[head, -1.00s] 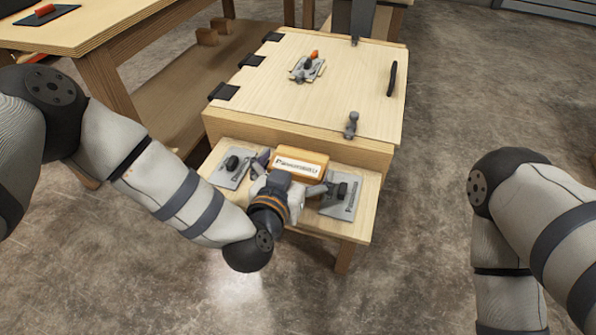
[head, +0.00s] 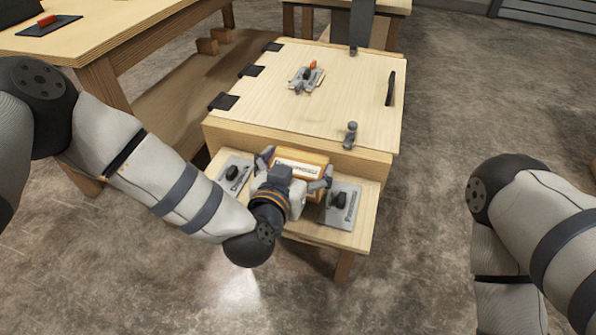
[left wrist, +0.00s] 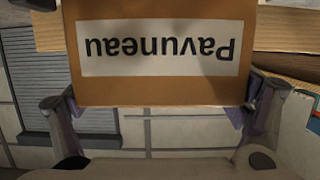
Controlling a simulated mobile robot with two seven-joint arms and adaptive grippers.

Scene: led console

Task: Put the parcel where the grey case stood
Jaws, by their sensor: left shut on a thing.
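The parcel (head: 303,165) is an orange-brown box with a white label. It is at the front shelf of the wooden console, against the front face. My left gripper (head: 297,172) is shut on it, one finger at each side. In the left wrist view the parcel (left wrist: 160,92) fills the upper middle, its label upside down, with the gripper's fingers (left wrist: 160,108) at its two sides. I cannot tell whether the parcel touches the shelf. I make out no grey case. Of my right arm only links show, not its gripper.
The shelf (head: 318,232) carries a grey plate with a black knob (head: 232,172) left of the parcel and another (head: 340,203) right of it. The console lid (head: 340,95) is shut, with a small device (head: 306,76) on it. A wooden table (head: 100,30) stands at left.

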